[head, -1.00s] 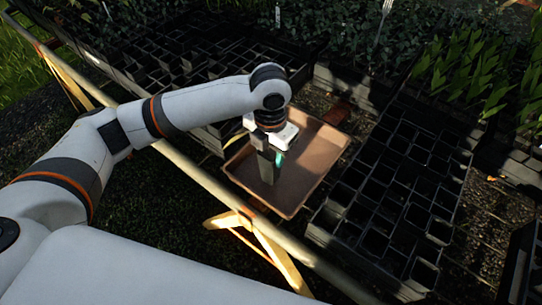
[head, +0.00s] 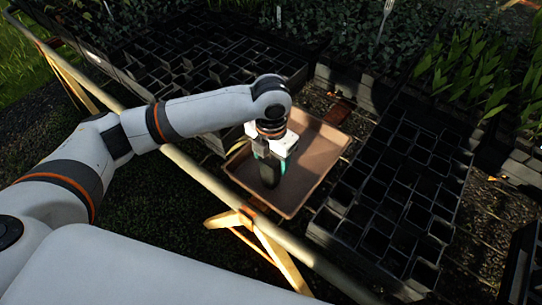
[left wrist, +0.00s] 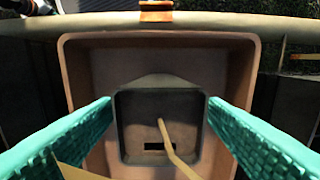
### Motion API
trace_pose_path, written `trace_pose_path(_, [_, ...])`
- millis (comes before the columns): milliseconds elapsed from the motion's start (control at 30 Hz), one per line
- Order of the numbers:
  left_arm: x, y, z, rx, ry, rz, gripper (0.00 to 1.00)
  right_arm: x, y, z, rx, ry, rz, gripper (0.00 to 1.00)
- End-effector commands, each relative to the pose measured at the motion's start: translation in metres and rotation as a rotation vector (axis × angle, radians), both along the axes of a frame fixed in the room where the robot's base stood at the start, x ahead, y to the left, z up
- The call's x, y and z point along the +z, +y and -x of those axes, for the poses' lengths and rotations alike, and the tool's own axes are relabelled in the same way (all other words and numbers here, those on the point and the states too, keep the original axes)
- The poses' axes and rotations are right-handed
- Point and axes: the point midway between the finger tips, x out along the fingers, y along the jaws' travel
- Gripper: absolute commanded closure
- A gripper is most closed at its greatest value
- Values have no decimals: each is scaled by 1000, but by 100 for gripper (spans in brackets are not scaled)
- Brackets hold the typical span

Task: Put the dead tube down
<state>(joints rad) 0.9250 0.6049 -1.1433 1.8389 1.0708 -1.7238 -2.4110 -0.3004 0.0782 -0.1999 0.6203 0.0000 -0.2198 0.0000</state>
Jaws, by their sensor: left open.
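The dead tube is a dark square pot (head: 269,176) standing upright on the floor of the brown tray (head: 325,160). In the left wrist view I look down into the pot (left wrist: 140,128); it holds dull soil and a dry, tan stem. My left gripper (head: 269,162) is open above and around the pot. In the left wrist view its two teal fingers (left wrist: 160,102) are on either side of the pot, with a small gap showing at each tip. The tray (left wrist: 85,85) surrounds the pot there. My right gripper is not in view.
A black rack of square, mostly empty cells (head: 405,185) stands right of the tray. More dark cells (head: 190,55) and leafy plants (head: 350,30) are behind. A wooden rail (head: 200,175) runs along the front edge. The tray's right part is clear.

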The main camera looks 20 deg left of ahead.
Motion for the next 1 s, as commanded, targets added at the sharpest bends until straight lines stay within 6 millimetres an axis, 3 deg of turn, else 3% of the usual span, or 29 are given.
trace_pose_path(600, [109, -1, -1, 0, -3, 1, 34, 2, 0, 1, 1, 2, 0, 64])
trace_pose_path(1000, [121, -1, 0, 1, -1, 1, 34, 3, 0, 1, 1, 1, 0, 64])
